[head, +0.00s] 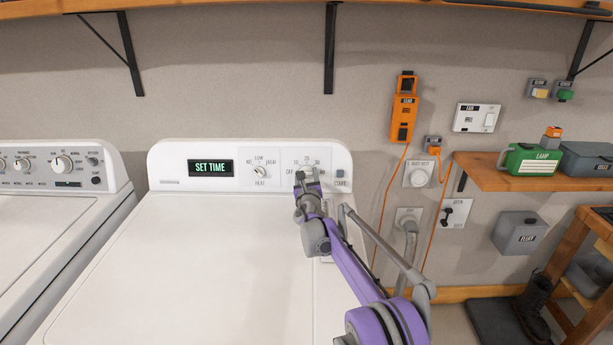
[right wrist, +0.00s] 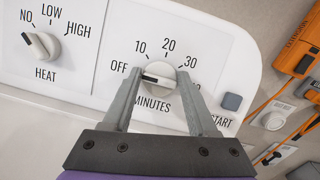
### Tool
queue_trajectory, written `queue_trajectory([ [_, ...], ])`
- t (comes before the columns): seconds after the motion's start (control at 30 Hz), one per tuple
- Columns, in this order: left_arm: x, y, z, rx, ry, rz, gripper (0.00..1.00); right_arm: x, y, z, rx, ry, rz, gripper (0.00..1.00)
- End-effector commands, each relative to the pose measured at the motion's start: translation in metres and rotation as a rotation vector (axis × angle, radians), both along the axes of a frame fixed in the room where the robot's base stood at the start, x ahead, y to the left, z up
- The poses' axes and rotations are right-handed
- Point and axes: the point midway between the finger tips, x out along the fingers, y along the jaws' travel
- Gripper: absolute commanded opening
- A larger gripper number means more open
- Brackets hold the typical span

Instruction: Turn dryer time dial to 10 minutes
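The dryer (head: 220,235) is white, and its display (head: 210,168) reads SET TIME. In the right wrist view the white time dial (right wrist: 165,75) has marks OFF, 10, 20, 30 and MINUTES around it. Its dark pointer line faces left, toward OFF and below the 10. My right gripper (right wrist: 161,82) has its two grey fingers spread, one on each side of the dial. I cannot tell if they touch it. In the head view my right gripper (head: 306,178) covers most of the dial. My left gripper is not in view.
The heat dial (right wrist: 42,47) is left of the time dial, and a grey start button (right wrist: 231,102) is right of it. A washer (head: 60,195) stands to the left. Orange cables and a shelf (head: 490,178) with boxes are on the right.

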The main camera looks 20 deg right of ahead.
Motion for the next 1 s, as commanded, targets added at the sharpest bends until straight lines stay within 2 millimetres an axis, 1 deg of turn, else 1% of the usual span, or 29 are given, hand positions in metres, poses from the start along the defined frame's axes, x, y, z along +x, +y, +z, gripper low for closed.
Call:
queue_trajectory([
  [0.03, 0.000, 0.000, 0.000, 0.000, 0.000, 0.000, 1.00, 0.000, 0.000, 0.000, 0.000, 0.000, 0.000, 0.44],
  [0.17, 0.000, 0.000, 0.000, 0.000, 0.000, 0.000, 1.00, 0.000, 0.000, 0.000, 0.000, 0.000, 0.000, 0.20],
  [0.2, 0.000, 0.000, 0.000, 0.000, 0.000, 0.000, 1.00, 0.000, 0.000, 0.000, 0.000, 0.000, 0.000, 0.13],
  [0.27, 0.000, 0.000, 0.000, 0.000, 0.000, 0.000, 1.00, 0.000, 0.000, 0.000, 0.000, 0.000, 0.000, 0.03],
  [0.47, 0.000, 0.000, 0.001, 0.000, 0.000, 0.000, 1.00, 0.000, 0.000, 0.000, 0.013, -0.006, -0.004, 0.03],
  [0.67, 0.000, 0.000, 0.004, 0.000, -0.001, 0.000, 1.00, 0.000, 0.001, 0.001, 0.076, -0.038, -0.026, 0.03],
  [1.0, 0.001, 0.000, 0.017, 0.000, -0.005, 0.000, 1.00, 0.001, 0.001, 0.002, 0.304, -0.148, -0.109, 0.03],
])
